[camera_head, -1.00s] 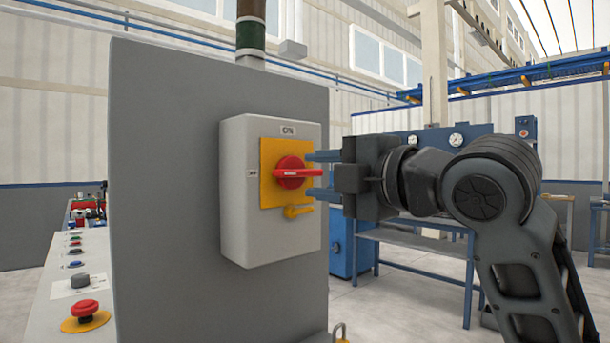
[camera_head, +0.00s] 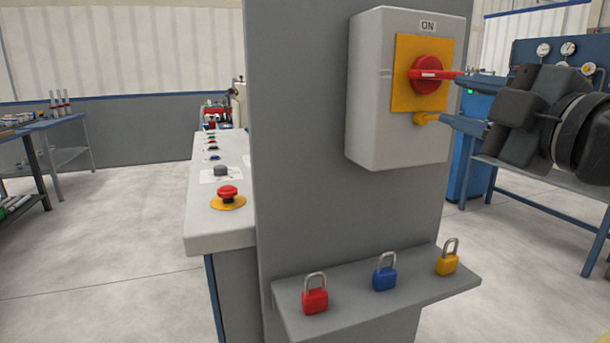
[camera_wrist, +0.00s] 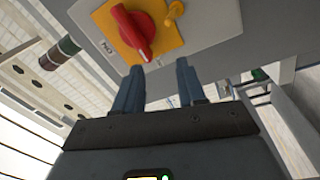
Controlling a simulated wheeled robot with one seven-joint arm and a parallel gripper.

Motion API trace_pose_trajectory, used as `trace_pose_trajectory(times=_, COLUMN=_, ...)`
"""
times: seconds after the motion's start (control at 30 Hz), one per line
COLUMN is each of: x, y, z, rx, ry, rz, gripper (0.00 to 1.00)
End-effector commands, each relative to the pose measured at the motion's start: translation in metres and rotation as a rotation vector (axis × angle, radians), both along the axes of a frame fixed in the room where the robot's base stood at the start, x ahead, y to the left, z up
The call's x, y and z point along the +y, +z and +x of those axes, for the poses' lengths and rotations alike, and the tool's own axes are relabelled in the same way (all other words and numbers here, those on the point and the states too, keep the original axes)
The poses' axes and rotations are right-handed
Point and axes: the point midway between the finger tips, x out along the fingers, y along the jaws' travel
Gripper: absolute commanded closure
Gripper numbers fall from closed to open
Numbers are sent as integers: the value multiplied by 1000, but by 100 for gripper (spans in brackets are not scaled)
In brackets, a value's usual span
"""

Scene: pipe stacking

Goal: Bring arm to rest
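My gripper (camera_head: 470,104) is at the right of the head view, with two blue fingers pointing left at the switch box. The fingers are spread apart with nothing between them. In the wrist view my gripper (camera_wrist: 158,88) also shows two separate blue fingers just short of the box. The red rotary handle (camera_head: 428,75) on its yellow plate (camera_head: 405,95) lies level, with an "ON" label above it. A small yellow lever (camera_head: 424,119) sits below the handle. In the head view the fingertips overlap the handle's end and the lever; I cannot tell whether they touch.
The light grey switch box (camera_head: 375,110) is on a grey panel (camera_head: 300,150). A shelf (camera_head: 345,308) below holds a red padlock (camera_head: 315,300), a blue padlock (camera_head: 385,277) and a yellow padlock (camera_head: 447,263). A console with a red button (camera_head: 228,191) stands left. Blue benches are behind.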

Motion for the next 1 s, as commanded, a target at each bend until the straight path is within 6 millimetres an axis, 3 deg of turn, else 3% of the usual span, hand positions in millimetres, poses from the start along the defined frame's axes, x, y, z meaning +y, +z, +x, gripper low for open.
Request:
trace_pose_trajectory(times=0.27, x=6, y=-59, z=-15, rx=67, ry=-18, rz=405, gripper=60)
trace_pose_trajectory(times=0.57, x=11, y=-133, z=-54, rx=152, ry=-90, rz=753, gripper=60)
trace_pose_trajectory(times=0.77, x=14, y=-183, z=-97, rx=211, ry=-160, rz=930, gripper=60)
trace_pose_trajectory(times=1.0, x=17, y=-233, z=-165, rx=282, ry=-249, rz=1081, gripper=60)
